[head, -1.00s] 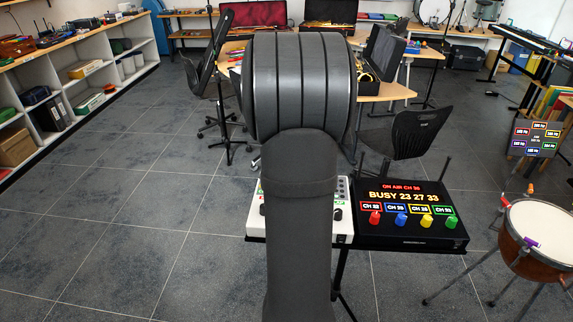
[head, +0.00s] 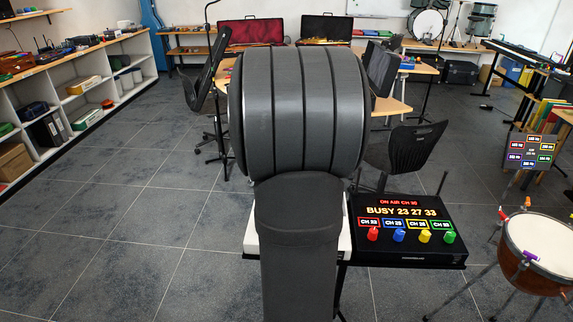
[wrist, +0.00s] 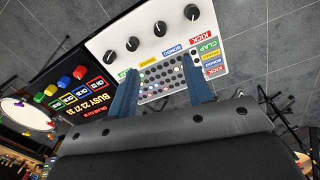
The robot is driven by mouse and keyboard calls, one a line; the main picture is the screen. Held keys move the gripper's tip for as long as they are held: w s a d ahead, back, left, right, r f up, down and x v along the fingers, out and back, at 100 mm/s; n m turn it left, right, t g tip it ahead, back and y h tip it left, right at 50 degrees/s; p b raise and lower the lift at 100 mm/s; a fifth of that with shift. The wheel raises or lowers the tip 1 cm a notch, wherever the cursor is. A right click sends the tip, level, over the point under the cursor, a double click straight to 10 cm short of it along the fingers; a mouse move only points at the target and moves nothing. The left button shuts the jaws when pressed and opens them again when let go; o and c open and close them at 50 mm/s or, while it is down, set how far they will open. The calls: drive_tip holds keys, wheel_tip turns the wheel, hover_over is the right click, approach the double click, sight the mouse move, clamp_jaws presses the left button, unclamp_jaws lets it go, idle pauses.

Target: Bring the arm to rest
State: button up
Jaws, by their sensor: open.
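My gripper (wrist: 160,65) shows in the wrist view as two blue fingers set well apart, open, with nothing between them. Beyond the fingers is a white drum-machine box (wrist: 150,32) with black knobs, coloured labels and a grid of small pads. In the head view my own arm stands in the middle and hides my gripper. It also hides most of the white box, whose left edge (head: 251,235) shows.
A black box (head: 408,230) with a lit display and coloured knobs sits right of my arm on a stand. A drum (head: 540,250) stands at the right. A black chair (head: 412,150) is behind. Open floor (head: 110,240) lies at the left.

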drive_tip(key=f, duration=1.7)
drive_tip(key=shift+d+f, duration=0.2)
drive_tip(key=shift+d, duration=0.05)
drive_tip(key=shift+r, duration=0.1)
